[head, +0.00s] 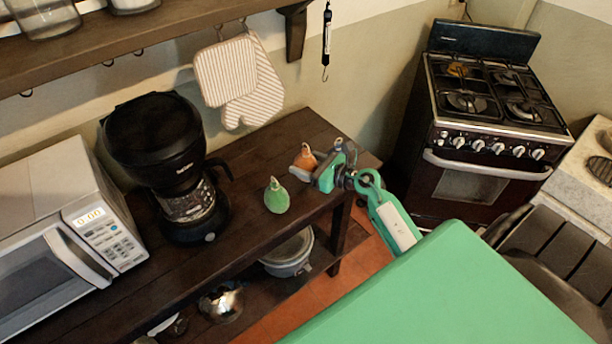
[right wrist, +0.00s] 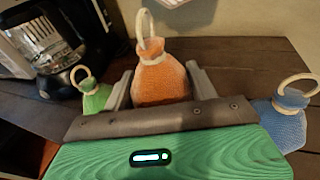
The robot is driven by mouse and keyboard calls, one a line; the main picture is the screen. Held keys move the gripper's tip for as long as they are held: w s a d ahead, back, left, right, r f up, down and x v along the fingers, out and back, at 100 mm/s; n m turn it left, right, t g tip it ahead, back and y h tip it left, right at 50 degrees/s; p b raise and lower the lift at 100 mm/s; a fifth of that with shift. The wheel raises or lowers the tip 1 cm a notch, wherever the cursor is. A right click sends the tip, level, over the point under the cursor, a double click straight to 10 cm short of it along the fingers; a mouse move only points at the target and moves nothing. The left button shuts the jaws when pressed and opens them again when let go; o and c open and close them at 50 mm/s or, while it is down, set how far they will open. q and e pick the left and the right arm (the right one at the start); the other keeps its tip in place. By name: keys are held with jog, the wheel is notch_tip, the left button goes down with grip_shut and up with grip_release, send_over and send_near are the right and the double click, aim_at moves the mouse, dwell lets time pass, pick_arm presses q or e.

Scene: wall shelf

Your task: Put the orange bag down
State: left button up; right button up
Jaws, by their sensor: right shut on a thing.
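The orange bag (head: 306,159) has a pale loop on top and is upright near the right end of the dark wooden table. In the right wrist view the orange bag (right wrist: 161,78) sits between the two fingers of my right gripper (head: 312,172), which is shut on it. I cannot tell whether its base touches the table. A green bag (head: 277,197) stands on the table to the left of my gripper. A blue bag (right wrist: 287,120) is at the right of the wrist view. My gripper largely hides it in the head view. My left gripper is out of view.
A black coffee maker (head: 160,145) and a white microwave (head: 75,225) stand farther left on the table (head: 240,240). Striped oven mitts (head: 228,72) hang on the wall behind. A stove (head: 490,120) is beyond the table's right end. Bare tabletop lies between coffee maker and green bag.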

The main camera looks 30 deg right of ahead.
notch_tip(320, 180, down, 4)
jog(key=shift+r, duration=0.1)
jog(key=shift+f, duration=0.55)
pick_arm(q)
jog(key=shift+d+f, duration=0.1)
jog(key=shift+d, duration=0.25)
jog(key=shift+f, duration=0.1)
pick_arm(e)
jog(key=shift+f+b, duration=0.2)
jog(key=shift+b, duration=0.15)
jog(key=o, duration=1.3)
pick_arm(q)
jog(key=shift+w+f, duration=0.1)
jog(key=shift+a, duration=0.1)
pick_arm(e)
jog(key=shift+r, duration=0.1)
